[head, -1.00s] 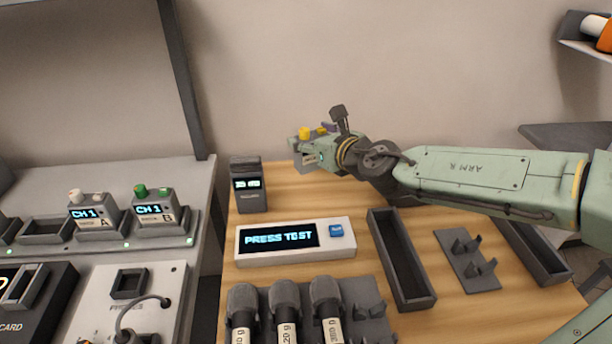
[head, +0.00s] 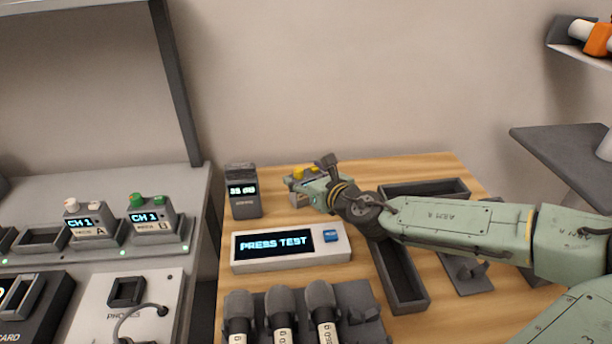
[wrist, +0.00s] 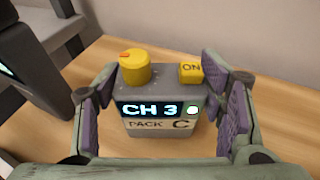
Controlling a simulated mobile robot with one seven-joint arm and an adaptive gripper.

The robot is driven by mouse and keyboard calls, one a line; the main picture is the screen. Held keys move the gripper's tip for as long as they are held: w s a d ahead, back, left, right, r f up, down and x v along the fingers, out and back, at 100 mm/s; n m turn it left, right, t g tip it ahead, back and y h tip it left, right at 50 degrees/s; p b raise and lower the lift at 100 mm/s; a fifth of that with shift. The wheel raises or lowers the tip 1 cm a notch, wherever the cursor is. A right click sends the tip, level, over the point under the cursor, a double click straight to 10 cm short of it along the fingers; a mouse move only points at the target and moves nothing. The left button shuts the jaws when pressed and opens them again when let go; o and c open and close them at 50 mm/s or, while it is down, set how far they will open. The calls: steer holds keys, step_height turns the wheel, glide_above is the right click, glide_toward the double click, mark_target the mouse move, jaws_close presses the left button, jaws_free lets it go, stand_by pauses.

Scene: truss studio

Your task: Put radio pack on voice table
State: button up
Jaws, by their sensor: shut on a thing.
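The radio pack (wrist: 160,109) is a grey box with a yellow knob, a yellow ON button, a lit CH 3 display and the label PACK C. In the wrist view it stands upright between the fingers of my gripper (wrist: 165,112), which is shut on it. In the head view the pack (head: 299,194) is mostly hidden by my gripper (head: 308,190) at the back of the wooden voice table (head: 290,290). Its base looks at or very near the wood; I cannot tell whether it touches.
A dark meter (head: 243,195) stands left of the pack. A white PRESS TEST unit (head: 290,246) is in front. Microphones (head: 280,310) lie in a rack nearer me. Empty dark trays (head: 405,285) are to the right. Packs A (head: 86,220) and B (head: 154,218) sit on the left bench.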

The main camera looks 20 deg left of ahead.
steer(key=o, duration=1.3)
steer(key=shift+r, duration=0.1)
steer(key=b+v, duration=0.2)
steer(key=v, duration=1)
steer(key=shift+r, duration=0.1)
